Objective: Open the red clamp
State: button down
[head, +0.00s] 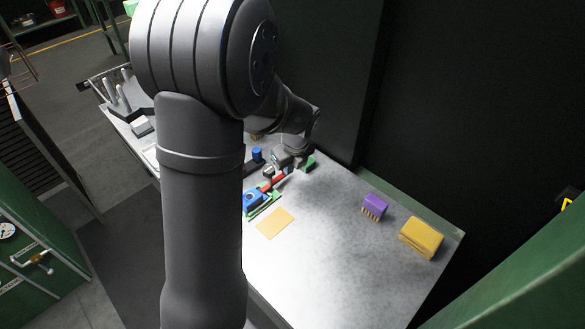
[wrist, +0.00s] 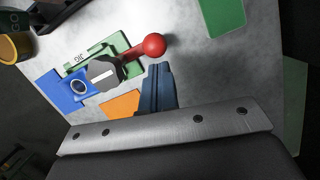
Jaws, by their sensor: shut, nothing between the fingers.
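The red clamp (wrist: 132,53) shows in the wrist view as a red lever ending in a round red ball. Its other end meets a grey knob-like piece (wrist: 104,73) over a green base (wrist: 112,46). A blue block with a ring (wrist: 77,87) sits beside the grey piece. In the head view the red clamp (head: 274,181) is small and partly covered by my arm. My gripper (wrist: 159,68) is shut and empty, with its fingertips just below the red ball in the picture. Whether they touch the ball I cannot tell. In the head view my gripper is too small to make out clearly.
An orange sheet (head: 275,222) lies in front of the clamp. A purple brush (head: 375,207) and a yellow block (head: 421,238) stand to the right on the grey table (head: 330,265). A green piece (wrist: 222,15) lies beyond the ball. A blue cylinder (head: 257,155) stands behind the clamp.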

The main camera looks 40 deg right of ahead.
jog(key=shift+w+d+n, duration=0.15)
jog(key=shift+w+n, duration=0.15)
jog(key=shift+n, duration=0.3)
dwell(0.3)
jog(key=shift+w+d+n+y, duration=0.25)
jog(key=shift+w+n+y, duration=0.25)
jog(key=shift+n, duration=0.7)
jog(key=w+n, duration=0.2)
jog(key=n, duration=0.1)
jog(key=shift+d+n, duration=0.1)
jog(key=shift+n, duration=0.2)
jog(key=w+n+y, duration=0.1)
jog(key=n, duration=0.1)
jog(key=shift+w+n+g, duration=0.15)
jog(key=shift+n+g, duration=0.15)
jog(key=shift+n, duration=0.1)
jog(key=w+n, duration=0.1)
jog(key=n, duration=0.1)
jog(key=a+n, duration=0.1)
jog(key=shift+w+n+g+y, duration=0.3)
jog(key=shift+w+n, duration=0.05)
jog(key=shift+n, duration=0.05)
jog(key=shift+w+a, duration=0.25)
